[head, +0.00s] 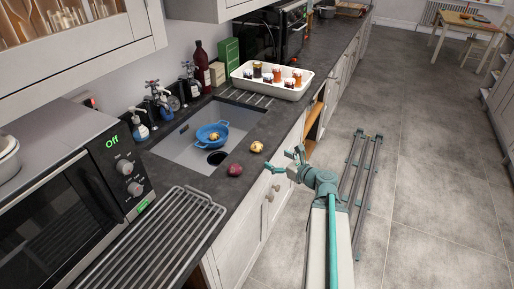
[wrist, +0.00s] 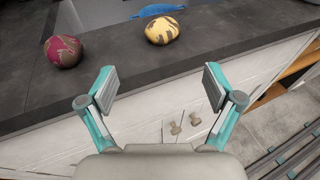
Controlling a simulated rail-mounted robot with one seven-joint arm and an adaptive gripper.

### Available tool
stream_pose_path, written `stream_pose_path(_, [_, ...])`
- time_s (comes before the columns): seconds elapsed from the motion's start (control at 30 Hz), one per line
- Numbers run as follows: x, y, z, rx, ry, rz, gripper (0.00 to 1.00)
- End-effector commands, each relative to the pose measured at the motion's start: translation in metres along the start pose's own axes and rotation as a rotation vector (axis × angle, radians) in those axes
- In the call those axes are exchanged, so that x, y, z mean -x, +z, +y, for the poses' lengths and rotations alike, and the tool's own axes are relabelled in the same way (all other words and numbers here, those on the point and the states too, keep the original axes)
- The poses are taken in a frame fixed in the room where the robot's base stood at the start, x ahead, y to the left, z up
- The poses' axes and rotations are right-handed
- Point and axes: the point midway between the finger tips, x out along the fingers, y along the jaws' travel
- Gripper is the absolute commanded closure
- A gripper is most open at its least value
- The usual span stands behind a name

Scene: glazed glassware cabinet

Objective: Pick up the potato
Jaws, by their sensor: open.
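A yellow, brown-blotched round item that looks like a potato (head: 257,147) lies on the dark counter near its front edge, beside the sink. It also shows in the wrist view (wrist: 162,30), ahead of my gripper and between the lines of its fingers. A dark red round item (head: 235,170) lies on the counter to its left, also in the wrist view (wrist: 63,51); I cannot tell its kind. Another yellowish item (head: 214,136) sits in a blue colander (head: 222,129) in the sink. My gripper (head: 288,160) is open and empty, in front of the counter edge, apart from the potato.
The sink (head: 182,153) lies behind the two loose items. A white tray of jars (head: 290,88) stands farther along the counter. A wire rack (head: 170,230) and a microwave (head: 75,190) are nearer. White cabinet fronts are below the counter edge.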

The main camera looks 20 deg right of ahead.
Motion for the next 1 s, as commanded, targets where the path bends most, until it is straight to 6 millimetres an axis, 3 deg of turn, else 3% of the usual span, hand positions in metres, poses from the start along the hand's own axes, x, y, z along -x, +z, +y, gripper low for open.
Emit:
stream_pose_path(0.5, [-0.052,0.002,-0.002,-0.01,0.0,-0.002,0.1])
stream_pose_path(0.77, [-0.068,0.004,-0.003,-0.009,0.0,-0.002,0.1])
stream_pose_path(1.0, [-0.101,0.006,-0.006,-0.01,0.001,-0.002,0.1])
